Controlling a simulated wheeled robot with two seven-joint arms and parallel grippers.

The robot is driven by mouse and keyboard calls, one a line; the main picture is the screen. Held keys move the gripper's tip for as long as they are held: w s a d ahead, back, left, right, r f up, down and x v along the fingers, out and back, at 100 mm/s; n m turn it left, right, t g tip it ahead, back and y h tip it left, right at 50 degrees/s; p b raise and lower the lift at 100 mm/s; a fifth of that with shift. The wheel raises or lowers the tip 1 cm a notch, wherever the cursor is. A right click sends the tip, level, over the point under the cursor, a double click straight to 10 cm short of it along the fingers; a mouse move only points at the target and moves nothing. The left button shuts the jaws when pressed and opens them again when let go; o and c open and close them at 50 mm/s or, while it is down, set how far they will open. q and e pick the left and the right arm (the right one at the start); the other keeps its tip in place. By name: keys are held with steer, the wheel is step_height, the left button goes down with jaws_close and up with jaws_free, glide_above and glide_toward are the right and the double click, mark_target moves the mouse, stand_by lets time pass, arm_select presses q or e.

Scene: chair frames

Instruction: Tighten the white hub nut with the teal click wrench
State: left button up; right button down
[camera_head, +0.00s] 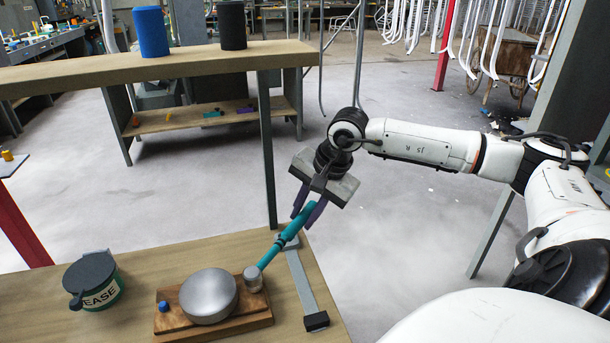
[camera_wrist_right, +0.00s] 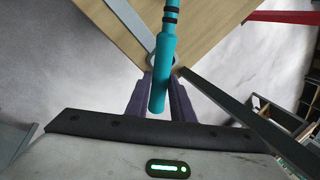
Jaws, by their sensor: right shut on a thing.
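My right gripper (camera_head: 307,210) is shut on the handle of the teal click wrench (camera_head: 290,232), its purple fingers around the handle's upper end. The wrench slants down and left toward the wooden block (camera_head: 262,310). At its lower end is a short pale grey cylinder (camera_head: 253,281) at the block's right end; I cannot tell whether this is the white hub nut or the wrench's head. A round silver hub (camera_head: 208,295) sits on the block. The right wrist view shows the teal handle (camera_wrist_right: 163,75) between the fingers (camera_wrist_right: 161,103). My left gripper is out of view.
A grey bar with a black end (camera_head: 300,280) lies right of the block near the table's edge. A small blue piece (camera_head: 163,306) is at the block's left. A grease tin (camera_head: 95,280) stands further left. A raised shelf (camera_head: 200,62) holds blue and black cylinders behind.

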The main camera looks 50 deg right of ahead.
steer(key=shift+r, duration=0.45)
steer(key=shift+r+p, duration=1.55)
steer(key=shift+r, duration=0.75)
